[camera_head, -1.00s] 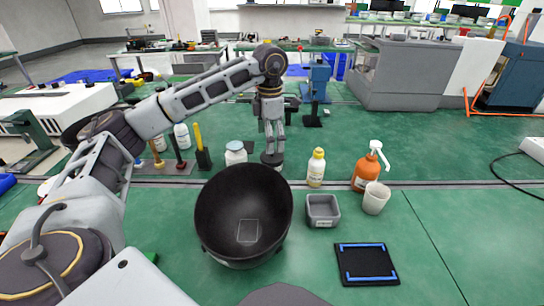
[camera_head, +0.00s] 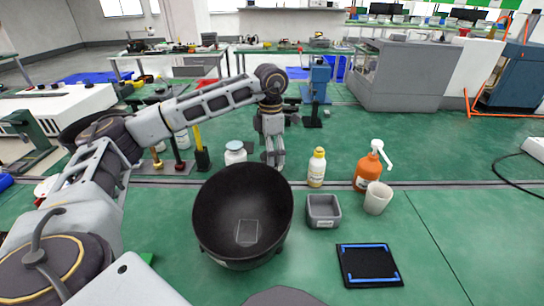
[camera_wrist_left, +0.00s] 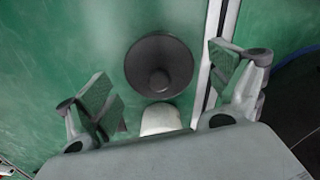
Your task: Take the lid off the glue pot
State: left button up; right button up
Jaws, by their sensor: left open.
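A dark round piece with a raised central knob (camera_wrist_left: 158,68), which looks like a knobbed lid, lies ahead of my left gripper in the left wrist view. I cannot tell whether a pot is under it. My left gripper (camera_head: 273,164) is open and empty behind the large black bowl in the head view. Its two fingers (camera_wrist_left: 168,90) are spread apart in the wrist view, with the knob between and beyond them. A white jar with a pale blue top (camera_head: 235,153) stands left of the gripper. A white rounded thing (camera_wrist_left: 160,119) shows below the dark piece.
A large black bowl (camera_head: 215,215) stands in front of the gripper. To the right are a yellow-capped bottle (camera_head: 316,168), a grey square tub (camera_head: 323,211), an orange pump bottle (camera_head: 366,172) and a white cup (camera_head: 377,198). A black blue-marked mat (camera_head: 369,278) lies nearer.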

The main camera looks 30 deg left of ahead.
pick_arm(q)
jog(key=shift+c, duration=0.4)
jog(key=c, duration=0.8)
jog(key=shift+r, duration=0.1)
jog(key=shift+c, duration=0.2)
jog(key=shift+r, duration=0.5)
notch_tip(320, 180, up, 8)
jog(key=shift+f+p, duration=0.1)
jog(key=shift+p, duration=0.95)
jog(key=shift+r, duration=0.55)
pick_arm(e)
jog(key=f, duration=0.3)
jog(key=shift+s+d+f, duration=0.1)
jog(key=shift+s+d, duration=0.2)
jog(key=shift+d, duration=0.05)
jog(key=shift+g, duration=0.3)
